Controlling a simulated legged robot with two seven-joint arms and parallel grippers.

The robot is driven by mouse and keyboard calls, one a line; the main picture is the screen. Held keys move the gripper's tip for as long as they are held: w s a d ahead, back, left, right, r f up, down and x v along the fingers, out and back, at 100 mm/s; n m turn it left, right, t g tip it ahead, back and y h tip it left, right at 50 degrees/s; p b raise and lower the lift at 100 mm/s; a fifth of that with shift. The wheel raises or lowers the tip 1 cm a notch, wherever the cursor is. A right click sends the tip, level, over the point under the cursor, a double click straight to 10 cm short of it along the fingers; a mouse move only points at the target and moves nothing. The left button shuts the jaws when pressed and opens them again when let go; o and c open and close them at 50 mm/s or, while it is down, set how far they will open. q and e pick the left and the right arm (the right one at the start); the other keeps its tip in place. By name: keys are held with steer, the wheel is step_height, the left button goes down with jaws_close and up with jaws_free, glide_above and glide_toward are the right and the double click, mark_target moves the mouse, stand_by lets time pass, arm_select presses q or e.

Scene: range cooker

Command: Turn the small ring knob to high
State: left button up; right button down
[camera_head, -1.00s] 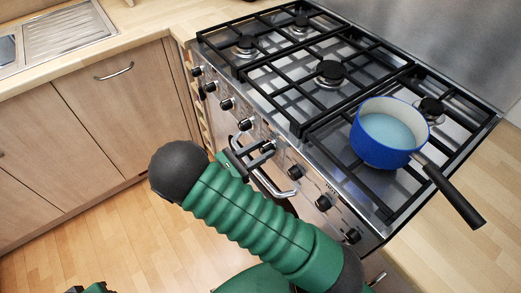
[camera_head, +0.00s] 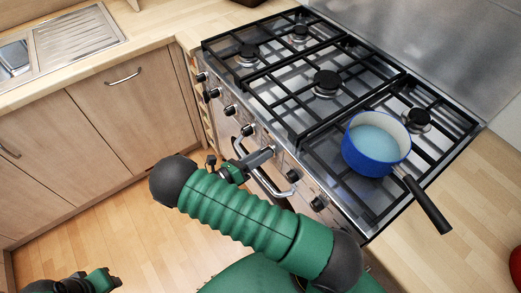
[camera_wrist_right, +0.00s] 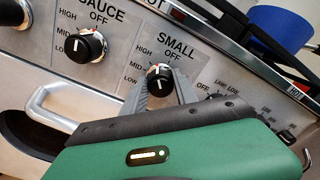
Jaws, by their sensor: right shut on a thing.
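The small ring knob (camera_wrist_right: 160,80) is black with a silver base and sits under the "SMALL" label on the cooker's front panel. Its white mark points up, toward OFF; HIGH is printed to the upper left, with MID and LOW below it. My right gripper (camera_wrist_right: 160,90) is shut on this knob, one grey finger on each side. In the head view my right gripper (camera_head: 268,154) reaches the knob row from the left, and its fingers largely hide the knob. My left gripper (camera_head: 108,280) shows partly at the bottom left, away from the cooker; its jaws are unclear.
The sauce knob (camera_wrist_right: 87,46) is left of the small knob. A curved oven handle (camera_head: 262,176) runs just below the knob row. A blue pan (camera_head: 372,158) stands on the hob at right, its black handle (camera_head: 428,205) overhanging the edge. The floor left is clear.

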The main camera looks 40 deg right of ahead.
steer(key=shift+d+n+p, duration=0.1)
steer(key=shift+n+p, duration=0.75)
steer(key=shift+n, duration=1.05)
steer(key=c, duration=1.3)
jaws_free()
steer(key=shift+f, duration=0.1)
steer(key=shift+o, duration=1.7)
steer(key=shift+d, duration=0.15)
